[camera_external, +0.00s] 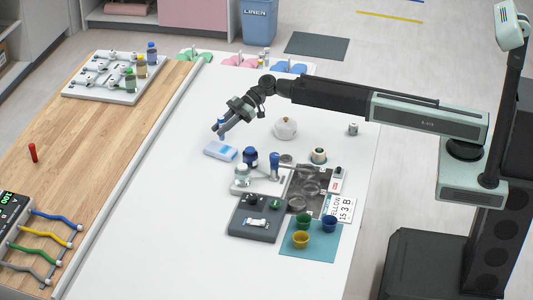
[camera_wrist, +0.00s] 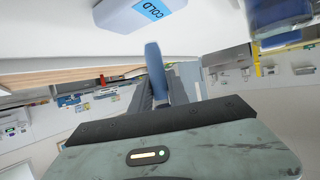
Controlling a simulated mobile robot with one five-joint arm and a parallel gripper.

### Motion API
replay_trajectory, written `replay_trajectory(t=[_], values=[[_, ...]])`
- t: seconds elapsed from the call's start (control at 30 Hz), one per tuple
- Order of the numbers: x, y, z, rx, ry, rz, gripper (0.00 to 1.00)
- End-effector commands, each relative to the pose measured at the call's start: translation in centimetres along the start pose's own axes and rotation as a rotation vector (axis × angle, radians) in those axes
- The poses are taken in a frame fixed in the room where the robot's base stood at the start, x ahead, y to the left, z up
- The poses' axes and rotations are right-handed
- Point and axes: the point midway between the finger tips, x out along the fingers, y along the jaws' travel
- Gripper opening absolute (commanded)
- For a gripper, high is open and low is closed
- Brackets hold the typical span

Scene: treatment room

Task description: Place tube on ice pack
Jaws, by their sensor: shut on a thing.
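My gripper (camera_external: 220,128) is shut on a slim blue tube (camera_external: 222,122) and holds it above the table, just behind the ice pack. In the wrist view the tube's blue end (camera_wrist: 154,58) shows between the dark fingers; the rest of it is mostly hidden. The ice pack (camera_external: 220,150) is a flat white and light-blue block on the white table, a little below the gripper in the external picture. In the wrist view the ice pack (camera_wrist: 125,12), with its blue COLD label, is at the top edge, apart from the tube.
A grey device (camera_external: 255,218) and coloured cups (camera_external: 301,239) are nearer. The table left of the ice pack is clear.

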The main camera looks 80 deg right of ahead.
Motion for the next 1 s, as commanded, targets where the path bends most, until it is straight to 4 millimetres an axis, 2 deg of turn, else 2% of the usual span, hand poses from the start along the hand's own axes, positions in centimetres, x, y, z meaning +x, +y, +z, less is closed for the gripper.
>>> replay_trajectory(t=[0.1,0.2,0.3,0.5,0.67,0.7,0.77,1.0], values=[[0.9,0.8,0.1,0.0,0.0,0.0,0.0],[1.6,0.6,2.4,0.0,0.0,0.0,0.0],[2.1,0.5,3.5,0.0,0.0,0.0,0.0],[1.9,0.5,3.1,0.0,0.0,0.0,0.0],[2.0,0.5,3.5,0.0,0.0,0.0,0.0],[2.0,0.5,3.5,0.0,0.0,0.0,0.26],[2.0,0.5,3.4,0.0,0.0,0.0,0.43],[2.0,0.5,3.4,0.0,0.0,0.0,0.43]])
